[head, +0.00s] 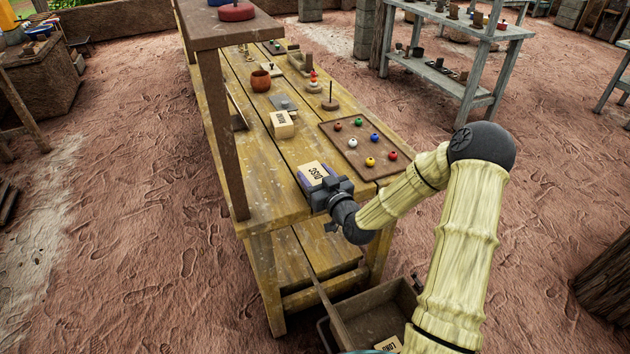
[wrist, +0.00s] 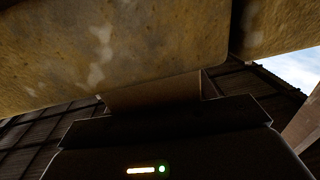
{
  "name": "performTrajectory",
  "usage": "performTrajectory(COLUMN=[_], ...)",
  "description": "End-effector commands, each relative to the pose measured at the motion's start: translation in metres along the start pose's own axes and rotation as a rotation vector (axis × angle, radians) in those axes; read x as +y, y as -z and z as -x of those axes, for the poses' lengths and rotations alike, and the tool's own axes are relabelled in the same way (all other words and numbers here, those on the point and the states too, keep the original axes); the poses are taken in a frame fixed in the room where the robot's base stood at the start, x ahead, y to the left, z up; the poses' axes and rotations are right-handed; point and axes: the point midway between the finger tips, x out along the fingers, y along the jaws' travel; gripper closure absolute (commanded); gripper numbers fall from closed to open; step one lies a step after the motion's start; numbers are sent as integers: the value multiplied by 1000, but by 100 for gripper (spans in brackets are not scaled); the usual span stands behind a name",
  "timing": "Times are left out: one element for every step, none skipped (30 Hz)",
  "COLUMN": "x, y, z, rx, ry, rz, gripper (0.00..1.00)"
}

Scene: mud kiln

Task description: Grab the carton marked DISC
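The carton marked DISC (head: 314,171) has a pale top with dark lettering and purple sides. It lies on the near end of the long wooden table (head: 258,182). My gripper (head: 327,188) is at its near side, close against it and covering part of it in the head view. The fingers are hidden, so whether they are closed on the carton does not show. In the wrist view a tan face (wrist: 152,91), probably the carton, shows just beyond the dark gripper body, below a large yellowish wooden surface.
Another labelled carton (head: 282,124) stands farther back. A brown tray (head: 348,146) with several coloured balls lies to the right. A clay pot (head: 261,81) and a peg stand (head: 330,98) are farther off. A raised brown shelf (head: 215,30) overhangs the table's left side.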

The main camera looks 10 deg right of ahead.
Motion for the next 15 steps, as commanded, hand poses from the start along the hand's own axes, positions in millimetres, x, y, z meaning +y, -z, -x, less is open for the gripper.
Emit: performTrajectory(x=[0,0,0,0,0,0,-1,-1,-1,-1,-1,-1,-1,-1,-1], y=[0,0,0,1,1,1,1,1,1,1,2,3,4,6,10], z=[0,0,0,0,0,0,0,0,0,0,0,0,0,0,0], rx=[0,0,0,2,1,1,1,1,1,1,2,2,2,2,2], ry=[0,0,0,1,1,1,1,1,1,1,1,1,1,2,2], rz=[0,0,0,0,0,0,0,0,0,0,1,1,1,1,1], gripper=[57,63,71,75,75,75,75,75,75,75,75,75,75,75,75])
